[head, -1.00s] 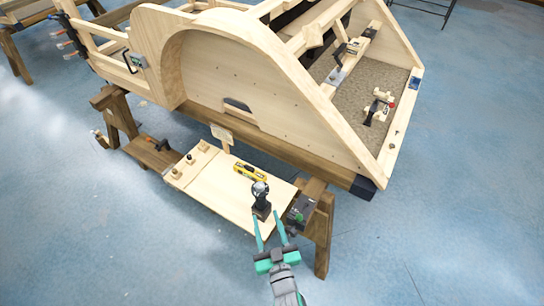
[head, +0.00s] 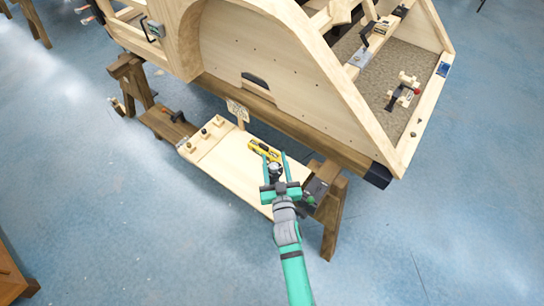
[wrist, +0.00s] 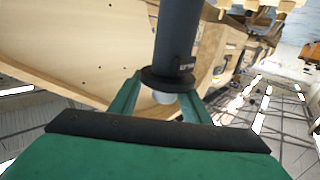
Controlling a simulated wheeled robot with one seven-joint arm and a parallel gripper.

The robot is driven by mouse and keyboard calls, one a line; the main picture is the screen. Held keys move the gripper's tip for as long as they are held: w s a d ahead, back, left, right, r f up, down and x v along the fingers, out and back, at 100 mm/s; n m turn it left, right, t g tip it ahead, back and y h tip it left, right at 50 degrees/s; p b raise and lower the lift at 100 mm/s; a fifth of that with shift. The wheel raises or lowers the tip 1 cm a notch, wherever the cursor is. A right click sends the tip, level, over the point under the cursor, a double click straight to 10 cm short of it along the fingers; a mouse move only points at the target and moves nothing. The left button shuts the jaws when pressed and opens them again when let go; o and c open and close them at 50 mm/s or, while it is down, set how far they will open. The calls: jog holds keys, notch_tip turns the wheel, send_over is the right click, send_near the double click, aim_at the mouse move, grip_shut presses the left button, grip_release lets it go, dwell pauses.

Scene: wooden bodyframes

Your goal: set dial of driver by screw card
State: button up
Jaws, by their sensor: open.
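The driver (head: 275,171) is dark and stands on the pale work board (head: 225,170), mostly hidden by my gripper in the head view. In the wrist view a dark cylinder with a wider collar and a pale end, which looks like the driver (wrist: 178,45), lies between my fingers. My gripper (head: 275,155) is open, with a teal finger on each side of the driver. I cannot tell whether they touch it. A small card (head: 237,109) stands upright at the back edge of the board, its marks too small to read. The dial cannot be made out.
A yellow and black tool (head: 264,150) lies just behind the driver. The large wooden bodyframe (head: 290,90) rises behind. Blue floor in front is clear.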

jog(key=shift+w+a, duration=0.25)
jog(key=shift+w, duration=0.25)
jog(key=shift+w+a, duration=0.25)
jog(key=shift+w, duration=0.2)
jog(key=shift+c, duration=0.6)
jog(key=c, duration=1)
jog(key=shift+o, duration=0.4)
jog(key=shift+w, duration=0.1)
jog(key=shift+a+n+y, duration=0.2)
jog(key=shift+n+y, duration=0.2)
jog(key=shift+y, duration=0.2)
